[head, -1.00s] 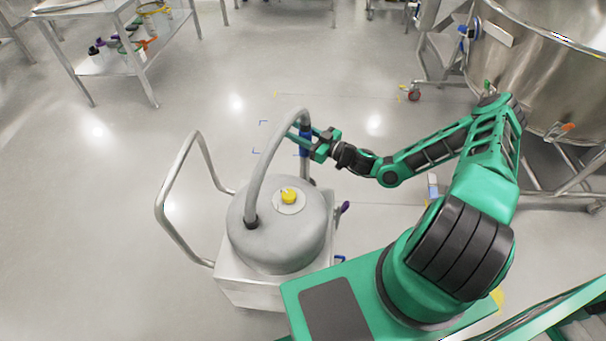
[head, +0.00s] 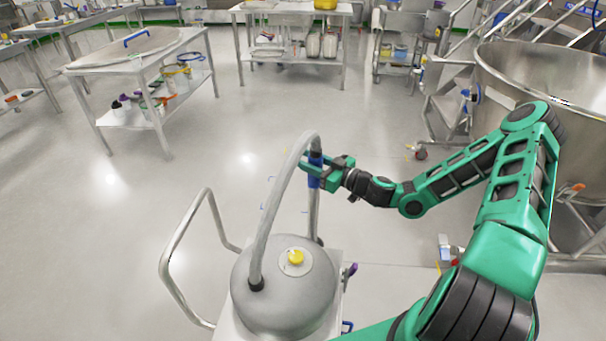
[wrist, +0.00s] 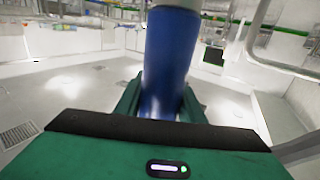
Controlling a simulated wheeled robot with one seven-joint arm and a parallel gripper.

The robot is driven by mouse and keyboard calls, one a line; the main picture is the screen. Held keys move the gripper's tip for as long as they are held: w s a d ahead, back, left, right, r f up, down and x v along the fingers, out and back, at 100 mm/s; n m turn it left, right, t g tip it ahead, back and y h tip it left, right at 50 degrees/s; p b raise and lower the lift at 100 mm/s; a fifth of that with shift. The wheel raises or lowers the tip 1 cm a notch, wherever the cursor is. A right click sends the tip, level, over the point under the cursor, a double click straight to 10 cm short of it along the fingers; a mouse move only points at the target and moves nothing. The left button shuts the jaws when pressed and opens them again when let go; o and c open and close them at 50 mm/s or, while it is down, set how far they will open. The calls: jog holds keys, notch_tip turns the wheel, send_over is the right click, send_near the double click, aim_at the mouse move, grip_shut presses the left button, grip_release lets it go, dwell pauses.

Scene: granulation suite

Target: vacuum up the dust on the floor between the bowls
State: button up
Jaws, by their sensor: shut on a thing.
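The vacuum (head: 285,290) is a rounded grey canister with a yellow knob on top, standing close in front of me. Its grey hose (head: 276,205) arches up from the lid to a wand with a blue grip (head: 315,170). My gripper (head: 314,172) is shut around that blue grip, and the wand is roughly upright. In the wrist view the blue grip (wrist: 168,60) rises between the fingers. The wand's lower end is partly hidden behind the canister. A large steel bowl (head: 540,75) stands at the right. I cannot make out dust or a second bowl.
The vacuum's bent metal handle (head: 175,250) sticks out to the left. A steel table (head: 145,55) with items on its lower shelf stands at the back left, and another table (head: 290,12) is at the back. The floor (head: 230,130) between is open.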

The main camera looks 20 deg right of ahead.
notch_tip(320, 180, up, 6)
dwell(0.6)
dwell(1.0)
